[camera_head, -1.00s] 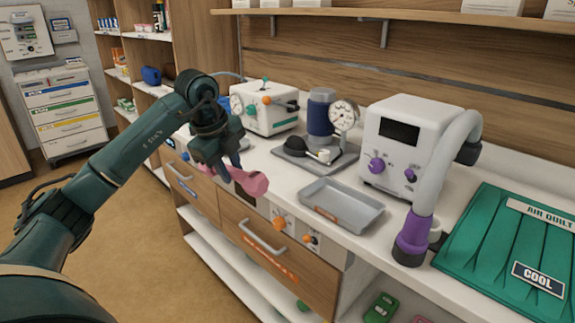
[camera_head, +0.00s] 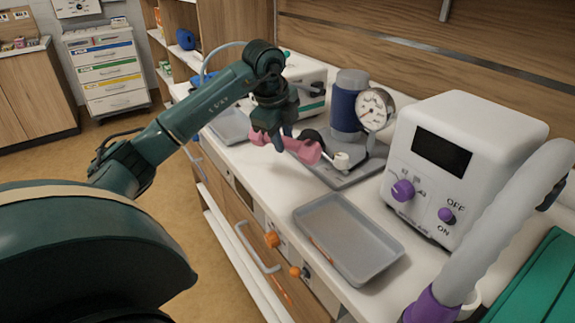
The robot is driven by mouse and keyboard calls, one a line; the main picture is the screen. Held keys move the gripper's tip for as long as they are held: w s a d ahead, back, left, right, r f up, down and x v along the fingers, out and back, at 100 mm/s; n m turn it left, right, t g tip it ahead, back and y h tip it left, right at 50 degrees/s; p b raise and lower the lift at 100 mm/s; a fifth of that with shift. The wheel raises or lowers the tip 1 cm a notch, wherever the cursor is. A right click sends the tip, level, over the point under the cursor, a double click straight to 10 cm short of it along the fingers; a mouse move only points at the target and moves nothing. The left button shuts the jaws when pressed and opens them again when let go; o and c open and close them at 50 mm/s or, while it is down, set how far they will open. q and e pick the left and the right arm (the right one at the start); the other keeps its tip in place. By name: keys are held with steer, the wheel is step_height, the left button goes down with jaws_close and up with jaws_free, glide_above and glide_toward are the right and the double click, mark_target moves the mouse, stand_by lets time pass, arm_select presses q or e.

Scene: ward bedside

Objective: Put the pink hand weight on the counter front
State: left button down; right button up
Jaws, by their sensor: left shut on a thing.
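The pink hand weight (camera_head: 306,152) is in my left gripper (camera_head: 279,140), which is shut on it. Gripper and weight are over the white counter front (camera_head: 270,185), seemingly a little above its surface; the exact gap is hard to tell. The fingers hide part of the weight's middle. The weight's right end overlaps the view of the grey plate under the blue cylinder. My right gripper is not in view.
An empty grey tray (camera_head: 348,238) lies on the counter at the near right. A blue cylinder with a gauge (camera_head: 373,109) stands behind the weight. A white box with purple knobs (camera_head: 455,160) and a grey hose (camera_head: 500,225) are to the right. Another grey tray (camera_head: 232,125) is at left.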

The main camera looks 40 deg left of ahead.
arm_select(q)
step_height(320, 180, down, 3)
steer(key=shift+s+r, duration=0.1)
steer(key=shift+r, duration=0.1)
steer(key=shift+f, duration=2.15)
steer(key=shift+f, duration=0.15)
steer(key=c, duration=1.2)
jaws_free()
steer(key=shift+o, duration=0.2)
steer(key=v, duration=1.2)
